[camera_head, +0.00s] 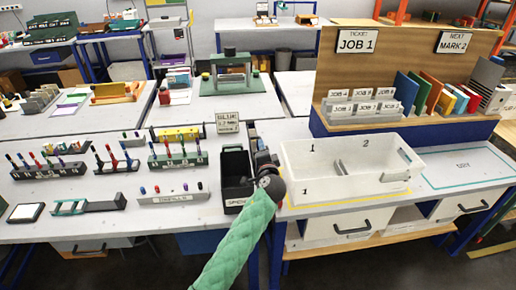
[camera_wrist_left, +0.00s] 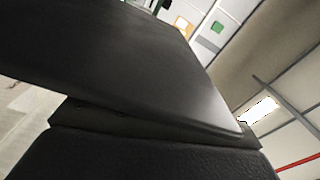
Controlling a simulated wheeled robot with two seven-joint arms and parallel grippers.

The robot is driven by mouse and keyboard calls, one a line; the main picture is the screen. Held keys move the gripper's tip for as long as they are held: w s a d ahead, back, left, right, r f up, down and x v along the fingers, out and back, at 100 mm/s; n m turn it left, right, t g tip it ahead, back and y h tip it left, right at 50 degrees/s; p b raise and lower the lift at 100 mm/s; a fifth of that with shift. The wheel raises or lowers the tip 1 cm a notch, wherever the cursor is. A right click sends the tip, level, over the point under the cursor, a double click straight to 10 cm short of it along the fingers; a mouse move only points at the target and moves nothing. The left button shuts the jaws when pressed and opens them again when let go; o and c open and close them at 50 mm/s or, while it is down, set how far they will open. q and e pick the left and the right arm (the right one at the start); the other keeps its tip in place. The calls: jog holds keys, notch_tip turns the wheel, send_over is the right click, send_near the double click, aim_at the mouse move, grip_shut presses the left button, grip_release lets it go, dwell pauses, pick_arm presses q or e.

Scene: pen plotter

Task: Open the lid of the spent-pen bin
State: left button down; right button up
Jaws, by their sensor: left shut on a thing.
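The black spent-pen bin (camera_head: 236,186) stands near the table's front edge, left of the white tray, with a partly covered label on its front. Its top looks uncovered and its dark inside shows. My left gripper (camera_head: 266,168) is at the bin's right side, at the end of my green-sleeved arm. It is shut on a dark part there, which looks like the lid; its fingertips are hard to make out. In the left wrist view a large flat dark panel (camera_wrist_left: 120,60), probably the lid, fills the upper left, tilted. My right gripper is not in view.
The white tray (camera_head: 300,196) stands close to the right of my gripper. A pen rack (camera_head: 178,158) and a low holder (camera_head: 173,197) are to the bin's left. A small sign (camera_head: 228,123) stands behind the bin. The outlined area (camera_head: 468,168) at far right is clear.

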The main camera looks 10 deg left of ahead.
pick_arm(q)
jog(key=shift+d+f, duration=0.2)
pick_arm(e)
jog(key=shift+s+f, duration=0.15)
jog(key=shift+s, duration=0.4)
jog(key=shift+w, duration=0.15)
pick_arm(q)
jog(key=c, duration=1.5)
grip_release()
jog(key=shift+w, duration=0.1)
jog(key=shift+o, duration=0.2)
